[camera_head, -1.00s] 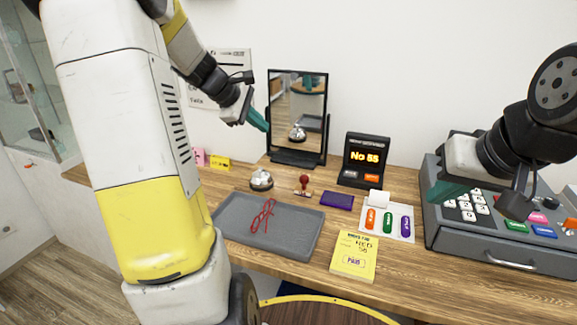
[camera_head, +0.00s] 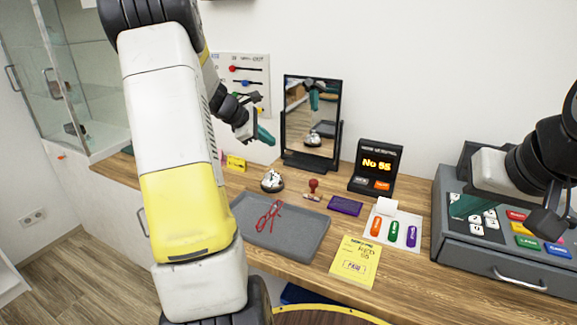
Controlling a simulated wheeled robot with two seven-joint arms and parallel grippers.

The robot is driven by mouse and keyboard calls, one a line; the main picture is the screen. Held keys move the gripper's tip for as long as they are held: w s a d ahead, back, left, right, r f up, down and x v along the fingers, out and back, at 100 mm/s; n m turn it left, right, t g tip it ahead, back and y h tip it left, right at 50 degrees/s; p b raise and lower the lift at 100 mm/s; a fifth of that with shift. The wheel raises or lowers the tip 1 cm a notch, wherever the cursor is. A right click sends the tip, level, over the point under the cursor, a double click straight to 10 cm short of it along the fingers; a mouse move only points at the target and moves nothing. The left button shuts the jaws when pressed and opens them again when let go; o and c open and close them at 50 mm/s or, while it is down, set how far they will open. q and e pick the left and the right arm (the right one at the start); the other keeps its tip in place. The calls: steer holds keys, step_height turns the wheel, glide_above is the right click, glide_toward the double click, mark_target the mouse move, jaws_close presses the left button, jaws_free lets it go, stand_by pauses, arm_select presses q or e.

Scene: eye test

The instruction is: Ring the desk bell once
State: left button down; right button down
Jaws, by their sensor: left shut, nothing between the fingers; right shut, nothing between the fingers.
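The silver desk bell (camera_head: 272,181) stands on the wooden desk behind the grey tray, on a dark base. My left gripper (camera_head: 268,138) has teal fingers that are shut and empty. It hangs in the air above the bell, in front of the wall and left of the mirror, apart from the bell. My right gripper (camera_head: 462,207) is shut and empty at the right, over the keys of the cash register (camera_head: 484,254). Part of the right arm is cut off by the frame edge.
A grey tray (camera_head: 309,250) holds red glasses (camera_head: 268,215). Near the bell stand a red-handled stamp (camera_head: 313,188), a purple pad (camera_head: 345,205), a mirror (camera_head: 283,125) and a number display (camera_head: 377,163). A yellow pad (camera_head: 354,261) lies at the front.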

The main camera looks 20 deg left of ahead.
arm_select(q)
steer(key=shift+f, duration=3.55)
steer(key=shift+f, duration=0.15)
steer(key=shift+f, duration=0.3)
steer(key=shift+f, duration=0.4)
steer(key=shift+r, duration=0.85)
steer(key=shift+r, duration=0.1)
steer(key=shift+r, duration=2.45)
